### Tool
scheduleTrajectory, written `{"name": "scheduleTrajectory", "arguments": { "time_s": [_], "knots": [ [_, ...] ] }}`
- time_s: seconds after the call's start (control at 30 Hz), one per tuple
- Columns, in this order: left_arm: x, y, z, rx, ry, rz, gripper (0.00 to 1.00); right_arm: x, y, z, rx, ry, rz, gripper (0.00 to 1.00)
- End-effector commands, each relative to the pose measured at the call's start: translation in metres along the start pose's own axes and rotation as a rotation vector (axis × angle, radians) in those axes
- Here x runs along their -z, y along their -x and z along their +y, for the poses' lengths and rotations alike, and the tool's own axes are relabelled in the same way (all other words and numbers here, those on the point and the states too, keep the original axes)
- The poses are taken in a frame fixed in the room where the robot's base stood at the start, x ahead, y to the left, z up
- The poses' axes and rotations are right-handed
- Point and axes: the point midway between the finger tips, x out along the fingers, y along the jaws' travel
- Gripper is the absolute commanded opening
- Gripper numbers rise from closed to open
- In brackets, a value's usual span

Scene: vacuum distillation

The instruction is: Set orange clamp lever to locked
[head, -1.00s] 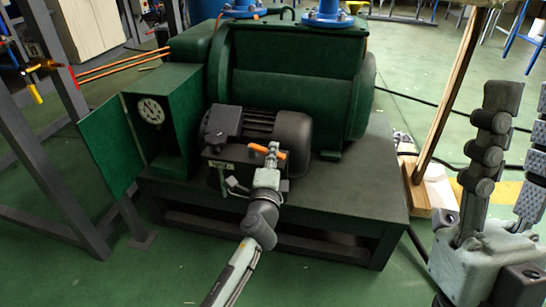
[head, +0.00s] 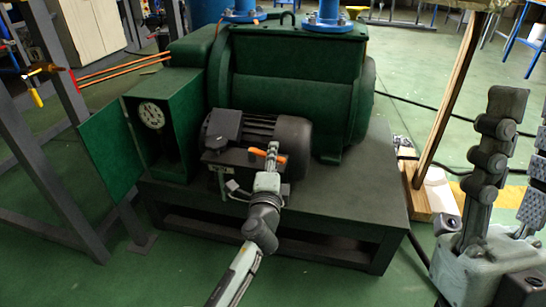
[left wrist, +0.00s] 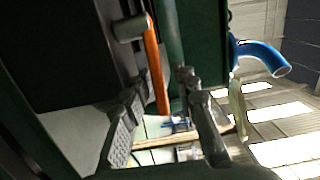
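The orange clamp lever (head: 260,152) is on the dark machine in front of the motor. In the left wrist view the lever (left wrist: 155,62) is a long orange bar hanging from a grey round pivot. My left gripper (head: 271,152) is at the lever, covering part of it. In the left wrist view its two fingers (left wrist: 166,85) are apart, with the lever's free end between them. A gap shows on the side of the right finger; contact with the left finger is unclear. My right gripper (head: 522,115) is raised at the right edge, fingers apart, partly cut off, seemingly empty.
The motor (head: 290,132) and green tank (head: 290,75) stand just behind the lever. A green box with a gauge (head: 151,115) and open door is left. The dark base table (head: 365,190) has bare space right. A wooden post (head: 447,95) stands between it and my right gripper.

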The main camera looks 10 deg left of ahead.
Motion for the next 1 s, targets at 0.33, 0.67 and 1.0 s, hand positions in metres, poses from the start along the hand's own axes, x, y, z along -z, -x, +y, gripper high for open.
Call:
{"name": "scheduleTrajectory", "arguments": {
  "time_s": [0.33,0.67,1.0],
  "knots": [
    [0.000,0.041,0.003,-0.005,0.001,0.000,0.31,0.000,0.000,0.000,0.000,0.000,-0.001,0.36],
    [0.000,0.078,0.000,0.000,0.001,0.000,0.31,0.000,0.000,0.000,0.000,0.000,0.000,0.36],
    [0.000,0.080,-0.001,0.001,0.000,0.000,0.29,0.000,0.000,0.000,0.000,0.000,0.000,0.36]
  ]
}}
